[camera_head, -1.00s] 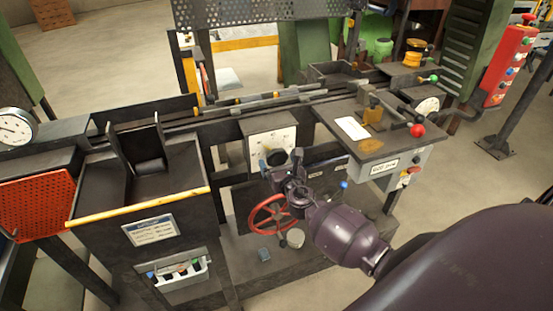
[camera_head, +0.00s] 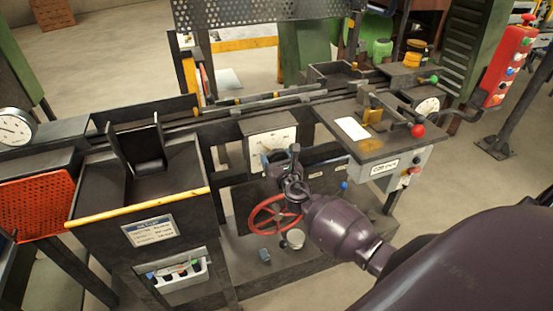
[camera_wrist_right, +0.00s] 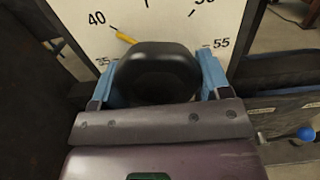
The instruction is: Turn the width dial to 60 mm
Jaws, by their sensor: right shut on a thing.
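The width dial (camera_head: 284,136) is a white square plate on the machine's front. In the right wrist view, the dial face (camera_wrist_right: 75,15) shows the numbers 35, 40 and 55, with another number cut off at the top. A yellow pointer (camera_wrist_right: 126,38) points up-left, close to the 40 mark. My right gripper (camera_wrist_right: 160,82) is shut on the round black knob (camera_wrist_right: 158,65), with a blue fingertip on each side. In the head view my right gripper (camera_head: 278,162) is in front of the dial's lower part and hides the knob. My left gripper is out of view.
A red handwheel (camera_head: 257,222) is just below my right wrist. A control box with a red-knobbed lever (camera_head: 417,131) stands to the right. A blue-knobbed lever (camera_head: 344,185) is beside my arm. A dark hopper with a yellow edge (camera_head: 140,205) is at left.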

